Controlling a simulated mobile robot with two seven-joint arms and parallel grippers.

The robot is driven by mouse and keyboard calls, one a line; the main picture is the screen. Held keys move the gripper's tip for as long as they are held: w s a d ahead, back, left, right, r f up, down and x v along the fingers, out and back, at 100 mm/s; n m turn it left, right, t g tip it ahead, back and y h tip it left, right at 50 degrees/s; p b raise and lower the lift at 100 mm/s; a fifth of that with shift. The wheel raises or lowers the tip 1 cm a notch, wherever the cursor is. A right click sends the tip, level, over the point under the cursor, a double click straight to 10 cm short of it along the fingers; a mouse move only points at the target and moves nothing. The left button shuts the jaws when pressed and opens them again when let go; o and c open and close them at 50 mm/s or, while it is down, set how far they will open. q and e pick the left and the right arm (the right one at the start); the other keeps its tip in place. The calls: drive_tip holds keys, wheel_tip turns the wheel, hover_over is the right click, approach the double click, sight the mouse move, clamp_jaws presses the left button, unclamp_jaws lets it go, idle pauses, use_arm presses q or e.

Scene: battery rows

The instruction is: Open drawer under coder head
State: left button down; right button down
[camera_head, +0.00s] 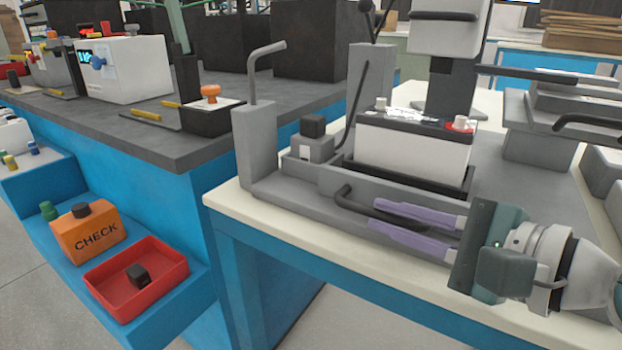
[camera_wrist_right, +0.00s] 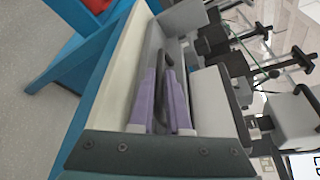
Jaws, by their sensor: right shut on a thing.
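The coder machine stands on the cream-topped bench, with its pale head (camera_head: 445,38) above a black-and-white battery (camera_head: 412,155). Below the battery is the grey drawer front (camera_head: 312,192) with a dark curved handle (camera_head: 345,198). My right gripper (camera_head: 376,215) comes in from the right, its purple fingers shut on the handle. In the right wrist view, the handle (camera_wrist_right: 165,85) lies between the two fingers (camera_wrist_right: 164,85). The fingers and gripper body hide part of the handle and the right part of the drawer front. My left gripper is out of view.
A grey post with a bent rod (camera_head: 256,140) stands left of the drawer. A small grey block with a dark knob (camera_head: 308,145) sits beside the battery. The cream bench edge (camera_head: 240,205) runs below the drawer. A red tray (camera_head: 120,290) and orange CHECK box (camera_head: 88,233) are lower left.

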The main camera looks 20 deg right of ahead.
drive_tip(key=shift+s+a, duration=0.25)
drive_tip(key=shift+a, duration=0.1)
drive_tip(key=c, duration=1.2)
unclamp_jaws()
drive_tip(key=shift+o, duration=0.2)
drive_tip(key=shift+s+d, duration=0.1)
drive_tip(key=shift+s, duration=0.15)
drive_tip(key=v, duration=0.9)
drive_tip(key=shift+s, duration=0.25)
